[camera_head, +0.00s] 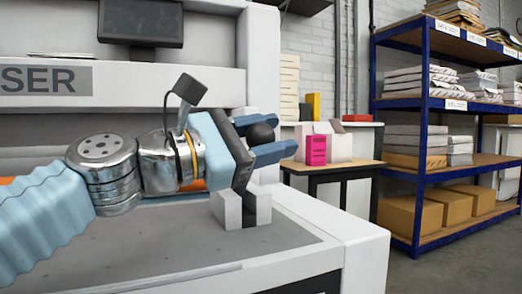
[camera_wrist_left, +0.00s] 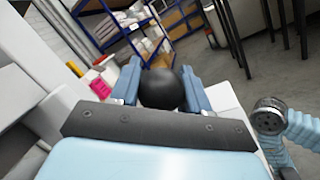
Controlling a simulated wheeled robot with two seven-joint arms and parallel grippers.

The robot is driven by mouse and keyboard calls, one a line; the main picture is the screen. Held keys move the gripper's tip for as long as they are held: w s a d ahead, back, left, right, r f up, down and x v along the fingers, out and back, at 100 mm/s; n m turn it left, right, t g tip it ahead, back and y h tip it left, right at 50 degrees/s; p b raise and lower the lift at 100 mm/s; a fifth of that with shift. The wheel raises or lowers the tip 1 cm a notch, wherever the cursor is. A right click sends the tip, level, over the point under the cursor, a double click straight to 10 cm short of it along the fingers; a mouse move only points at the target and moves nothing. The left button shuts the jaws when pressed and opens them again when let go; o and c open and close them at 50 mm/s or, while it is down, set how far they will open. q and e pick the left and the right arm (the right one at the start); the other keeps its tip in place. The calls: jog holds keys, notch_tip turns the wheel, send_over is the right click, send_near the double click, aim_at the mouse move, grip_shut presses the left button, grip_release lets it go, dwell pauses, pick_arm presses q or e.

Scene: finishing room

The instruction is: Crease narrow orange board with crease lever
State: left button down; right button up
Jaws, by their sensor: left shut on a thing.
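The crease lever's black ball knob (camera_head: 261,133) sits between the two blue fingers of my left gripper (camera_head: 284,136), which is shut on it. The wrist view also shows the knob (camera_wrist_left: 161,89) between the fingers (camera_wrist_left: 162,68). A dark lever arm runs down from the gripper to a light grey slotted block (camera_head: 230,209) on the machine bed; my gripper covers part of it. Orange patches, likely the narrow orange board (camera_head: 195,185), show behind my left arm; most of it is hidden. My right gripper is out of view.
The white machine (camera_head: 215,88) with a dark screen (camera_head: 141,20) rises behind my arm. Its grey bed (camera_head: 170,240) is clear in front. A small table (camera_head: 345,170) with a pink box (camera_head: 316,150) stands beyond, and a blue shelf rack (camera_head: 424,130) at right.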

pick_arm(q)
jog(key=shift+s+d+f+m+b, duration=0.15)
jog(key=shift+s+f+m+b, duration=0.35)
jog(key=shift+f, duration=0.3)
jog(key=shift+s+d+f+b, duration=0.1)
jog(key=shift+s+f+b, duration=0.15)
jog(key=shift+f+b, duration=0.25)
jog(key=shift+d, duration=0.1)
jog(key=c, duration=0.6)
grip_release()
jog(key=shift+s+r, duration=0.1)
jog(key=b+v, duration=0.3)
jog(key=v, duration=1.1)
